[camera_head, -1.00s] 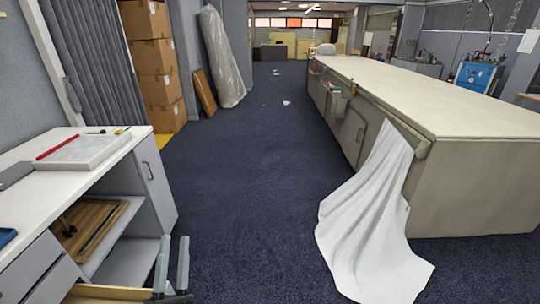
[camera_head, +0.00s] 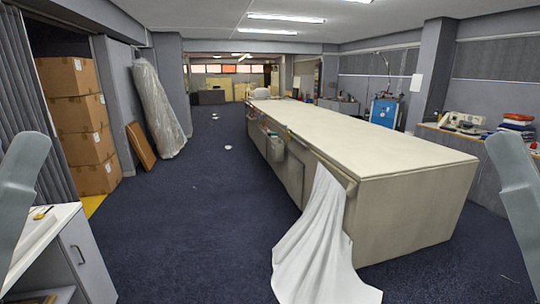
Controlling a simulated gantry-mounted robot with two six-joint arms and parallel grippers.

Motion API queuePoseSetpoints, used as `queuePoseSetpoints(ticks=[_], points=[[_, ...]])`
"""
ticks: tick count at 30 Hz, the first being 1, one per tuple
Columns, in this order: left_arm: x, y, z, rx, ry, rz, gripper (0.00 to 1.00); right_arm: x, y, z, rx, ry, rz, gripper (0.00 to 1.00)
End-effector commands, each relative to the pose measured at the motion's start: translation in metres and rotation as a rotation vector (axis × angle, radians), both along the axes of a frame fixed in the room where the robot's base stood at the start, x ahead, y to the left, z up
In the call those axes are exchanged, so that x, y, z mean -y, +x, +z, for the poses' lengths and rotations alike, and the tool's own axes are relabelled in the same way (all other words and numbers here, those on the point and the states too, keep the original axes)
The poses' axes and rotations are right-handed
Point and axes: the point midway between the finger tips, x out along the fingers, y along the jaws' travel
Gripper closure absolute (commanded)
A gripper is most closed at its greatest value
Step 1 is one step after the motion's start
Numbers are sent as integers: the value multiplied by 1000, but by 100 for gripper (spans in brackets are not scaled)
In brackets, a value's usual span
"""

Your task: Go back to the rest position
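In the head view, a smooth grey part of my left arm stands up at the left edge, and a matching grey part of my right arm stands up at the right edge. I cannot make out a pair of fingertips on either side. Nothing held by either arm shows. The long cloth-covered table (camera_head: 410,193) stretches from the right front toward the back. A white cloth (camera_head: 318,245) hangs off its near left corner and spreads onto the floor.
A white cabinet (camera_head: 88,262) stands at the lower left. Stacked cardboard boxes (camera_head: 80,125) and a plastic-wrapped roll (camera_head: 158,108) line the left wall. The dark carpet (camera_head: 195,215) between cabinet and table is mostly clear. A blue machine (camera_head: 384,111) stands at the back right.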

Motion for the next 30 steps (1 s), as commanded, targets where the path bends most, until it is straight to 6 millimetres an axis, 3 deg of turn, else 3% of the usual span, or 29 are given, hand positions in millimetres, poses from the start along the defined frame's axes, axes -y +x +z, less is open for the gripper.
queuePoseSetpoints(ticks=[1, 12, 15, 18, 21, 30], points=[[0, 0, 44, 0, -1, -1, 58, 0, 0, 44, -1, 0, 0, 50], [0, 0, 227, -1, -1, -3, 58, 0, 0, 227, -1, 0, 0, 50], [0, 1, 267, -1, -2, -4, 58, 0, 0, 268, -1, 0, 0, 50], [0, 1, 293, -2, -2, -4, 58, 0, 0, 294, -1, 0, 0, 50], [0, 1, 304, -2, -2, -4, 58, 0, 0, 304, -2, 0, 0, 50], [0, 0, 301, -1, -2, -4, 58, 0, 0, 301, -2, 0, 0, 50]])
